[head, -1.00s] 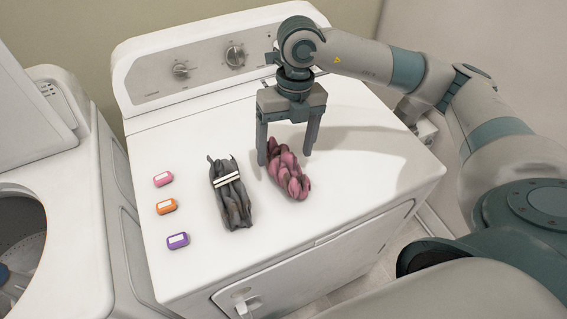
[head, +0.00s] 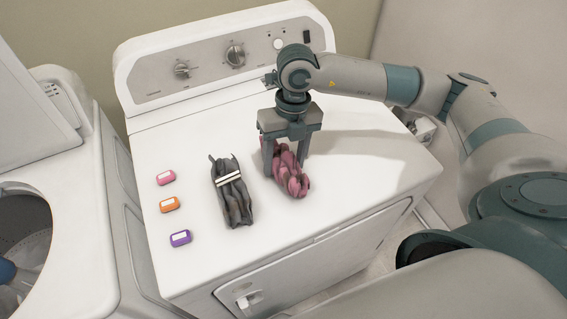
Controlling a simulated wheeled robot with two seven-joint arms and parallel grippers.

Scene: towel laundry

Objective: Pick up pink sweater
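The pink sweater (head: 291,180) lies bunched up on top of the white dryer (head: 330,215), right of the dark grey garment. My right gripper (head: 285,170) points down over the back end of the sweater. Its two fingers stand apart, one on each side of the bundle, low near the dryer top. Whether the fingers touch the cloth cannot be told. My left gripper is not in view.
A dark grey garment with light stripes (head: 231,195) lies left of the sweater. Pink (head: 166,178), orange (head: 170,204) and purple (head: 180,238) small boxes line the dryer's left side. The control panel (head: 215,60) rises behind. An open washer (head: 75,235) stands at left.

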